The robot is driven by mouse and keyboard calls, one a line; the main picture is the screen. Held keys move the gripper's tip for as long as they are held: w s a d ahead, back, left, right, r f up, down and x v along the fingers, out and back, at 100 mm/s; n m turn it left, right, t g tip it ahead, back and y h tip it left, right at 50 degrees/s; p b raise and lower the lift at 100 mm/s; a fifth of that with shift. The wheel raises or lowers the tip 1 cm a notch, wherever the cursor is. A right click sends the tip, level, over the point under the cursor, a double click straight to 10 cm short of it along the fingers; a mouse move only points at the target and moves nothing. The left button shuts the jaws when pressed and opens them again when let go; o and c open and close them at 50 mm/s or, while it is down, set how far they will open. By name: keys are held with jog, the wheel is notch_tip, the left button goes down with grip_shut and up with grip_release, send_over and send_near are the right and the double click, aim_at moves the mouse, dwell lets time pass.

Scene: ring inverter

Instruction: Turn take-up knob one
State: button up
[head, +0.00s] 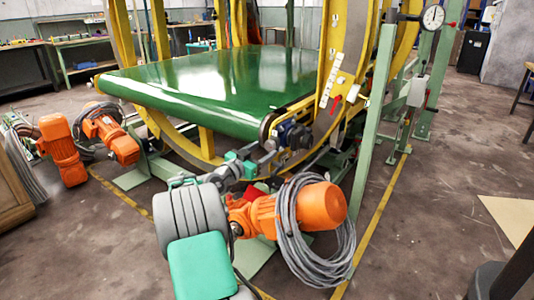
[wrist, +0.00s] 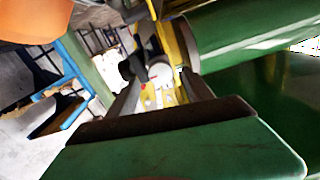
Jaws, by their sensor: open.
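The green belt (head: 215,85) ends at a front roller. At its right end is a dark blue round unit (head: 294,134), with small fittings around it. I cannot clearly single out take-up knob one there. My gripper (head: 268,158) is just left of and below this unit, at belt-end height; contact cannot be told. In the wrist view my gripper (wrist: 162,86) is open, with two grey fingers apart. A pale round piece (wrist: 160,72) and a dark knob-like piece (wrist: 140,60) show between and beyond the fingertips, blurred. Green and dark parts fill the foreground.
Yellow ring frames (head: 340,75) and a green post (head: 375,135) stand to the right. An orange motor (head: 298,208) with coiled grey cable (head: 322,245) lies close to my arm. More orange motors (head: 62,150) are at left. Open floor (head: 440,190) lies at right.

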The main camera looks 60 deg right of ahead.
aim_at(269, 146)
jog(key=d, duration=0.3)
jog(key=shift+s+d, duration=0.1)
jog(key=shift+s, duration=0.1)
jog(key=shift+c, duration=0.3)
grip_shut()
jog(key=shift+n, duration=0.3)
